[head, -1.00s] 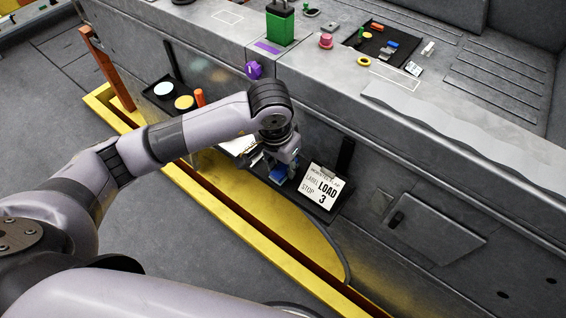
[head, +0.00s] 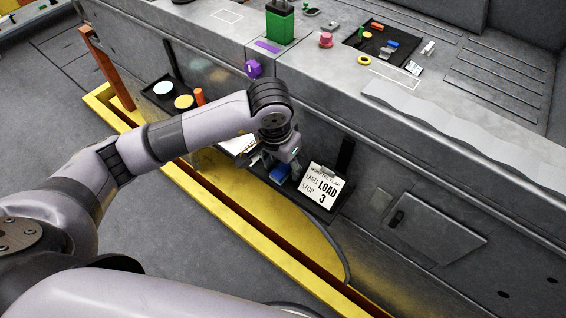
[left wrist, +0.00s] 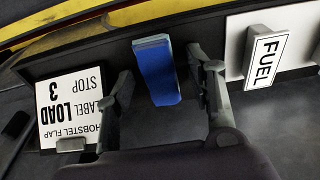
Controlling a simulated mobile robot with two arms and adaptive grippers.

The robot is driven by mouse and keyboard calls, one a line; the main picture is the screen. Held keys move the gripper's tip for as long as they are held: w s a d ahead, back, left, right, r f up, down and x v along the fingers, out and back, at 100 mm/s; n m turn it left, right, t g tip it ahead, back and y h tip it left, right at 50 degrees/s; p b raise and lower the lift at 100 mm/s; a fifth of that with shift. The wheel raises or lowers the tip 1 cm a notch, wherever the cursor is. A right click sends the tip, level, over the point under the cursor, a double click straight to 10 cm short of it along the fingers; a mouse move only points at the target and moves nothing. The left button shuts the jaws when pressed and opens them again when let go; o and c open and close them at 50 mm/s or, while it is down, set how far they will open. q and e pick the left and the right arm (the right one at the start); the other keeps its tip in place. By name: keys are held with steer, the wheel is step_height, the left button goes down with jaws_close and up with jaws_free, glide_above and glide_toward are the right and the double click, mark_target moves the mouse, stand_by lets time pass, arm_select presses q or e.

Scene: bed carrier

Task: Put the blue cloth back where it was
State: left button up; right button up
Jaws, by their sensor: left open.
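A small blue piece, which looks like the folded blue cloth (left wrist: 157,72), stands on a narrow dark shelf on the side of the bed carrier. In the head view the blue cloth (head: 279,173) shows just below my left gripper (head: 284,166). In the left wrist view my left gripper (left wrist: 166,78) is open, with one finger on each side of the cloth and a visible gap on both sides. The cloth's lower part is partly hidden in the head view. My right gripper is not in view.
A white LOAD 3 card (head: 321,186) stands beside the cloth, and a FUEL label (left wrist: 265,60) is on its other side. A yellow rail (head: 240,222) runs below. A green container (head: 280,26) and a dark mat (head: 372,52) with small items are on top.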

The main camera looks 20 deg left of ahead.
mark_target(278, 172)
arm_select(q)
step_height(278, 172, up, 12)
steer(key=s+b, duration=0.1)
steer(key=shift+s+a, duration=0.3)
steer(key=shift+s, duration=0.1)
stand_by(1.6)
